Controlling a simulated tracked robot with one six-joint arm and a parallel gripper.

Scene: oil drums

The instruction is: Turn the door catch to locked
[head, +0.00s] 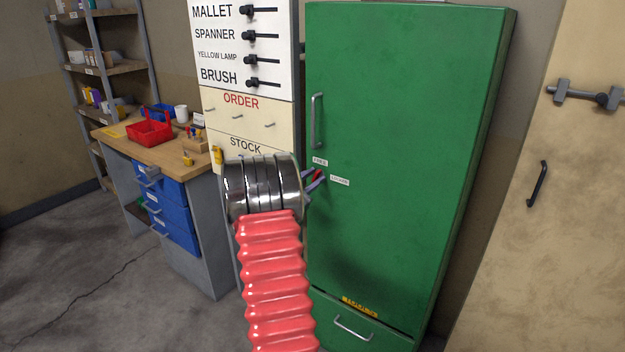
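The green cabinet door (400,130) is shut, with a grey upright handle (317,121). Beside the catch are a label reading FREE (320,161), above, and a label that seems to read LOCKED (340,181), lower right. A small red part, apparently the door catch (318,175), shows between greyish fingers. My gripper (315,180) is at the catch, mostly hidden behind my shiny wrist. Its fingertips look close around the red part, but I cannot tell whether they grip it. The catch's exact angle is hidden.
A drawer with a handle (352,327) is below the door. A white board (242,45) with labelled black knobs and cream drawers (245,117) stands left. A workbench (160,150) with a red tray (150,130) is farther left. A beige door (565,190) is right.

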